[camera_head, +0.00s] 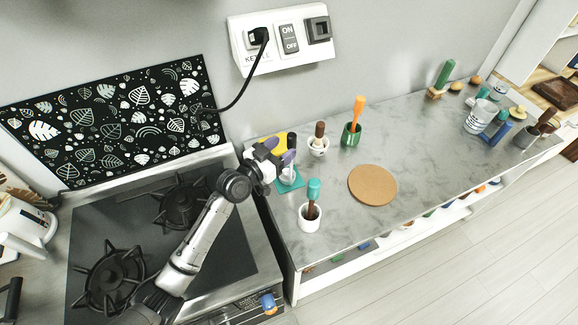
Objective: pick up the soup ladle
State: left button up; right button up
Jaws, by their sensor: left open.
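I cannot clearly pick out a soup ladle; several upright handled things stand on the marble counter (412,140), and their lower ends are hidden or too small to tell. A teal-topped, brown-handled thing (313,190) stands in a white cup (309,222). An orange-handled thing (357,110) stands in a green cup (350,138). A brown-handled thing (319,130) stands in a small white bowl (318,148). My left gripper (281,151) is open, with purple fingers, over the counter's left end, left of the small bowl. My right gripper is out of view.
A round cork mat (372,185) lies mid-counter. A teal flat thing (290,181) and a yellow thing (279,143) are close to my left gripper. A glass jar (480,116) and other items crowd the right end. A gas stove (150,245) lies under my left arm.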

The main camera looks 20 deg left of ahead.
aim_at(288, 143)
pick_arm(q)
jog(key=shift+p+x, duration=0.4)
jog(key=shift+x, duration=2)
jog(key=shift+a, duration=0.1)
jog(key=shift+c, duration=0.5)
jog(key=c, duration=0.9)
